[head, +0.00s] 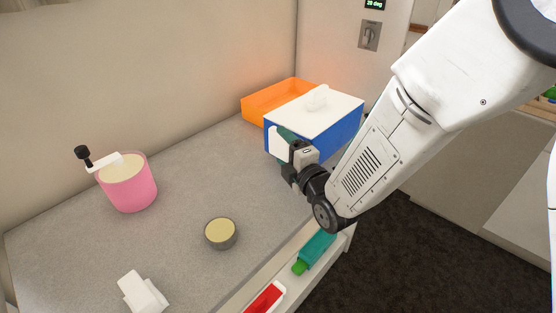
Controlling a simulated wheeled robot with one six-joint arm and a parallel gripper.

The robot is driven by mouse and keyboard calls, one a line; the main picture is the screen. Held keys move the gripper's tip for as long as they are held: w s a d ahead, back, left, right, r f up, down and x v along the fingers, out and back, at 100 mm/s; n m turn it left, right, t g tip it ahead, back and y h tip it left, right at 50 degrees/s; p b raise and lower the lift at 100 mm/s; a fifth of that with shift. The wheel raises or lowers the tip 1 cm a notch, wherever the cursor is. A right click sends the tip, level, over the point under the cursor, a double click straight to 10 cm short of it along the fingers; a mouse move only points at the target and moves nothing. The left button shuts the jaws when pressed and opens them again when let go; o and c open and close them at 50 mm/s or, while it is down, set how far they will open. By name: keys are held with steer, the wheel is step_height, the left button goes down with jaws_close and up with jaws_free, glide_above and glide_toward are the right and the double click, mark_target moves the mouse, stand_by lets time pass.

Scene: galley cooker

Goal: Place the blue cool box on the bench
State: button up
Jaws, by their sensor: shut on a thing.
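The blue cool box (342,135) has a white lid (312,116) with a small handle on top. It stands at the far right end of the grey bench (185,240), in front of an orange bin. My gripper (286,146) is at the box's near left corner, low in front of its blue side. It is shut on a small white and teal thing (278,143), partly hidden by the jaws. Whether that thing touches the box or is part of it, I cannot tell. The box handle is free of my gripper.
An orange open bin (268,102) stands behind the box. A pink pot (128,184), a small round tin (221,233) and a white object (142,292) stand on the bench. A shelf below holds a teal item (317,250) and a red one (264,300).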

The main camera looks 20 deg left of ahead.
mark_target(275, 156)
steer(key=shift+s+a+f, duration=0.1)
steer(key=shift+a, duration=0.65)
steer(key=shift+a+f, duration=0.15)
steer(key=shift+f, duration=1.6)
steer(key=o, duration=1.2)
steer(key=shift+f, duration=0.1)
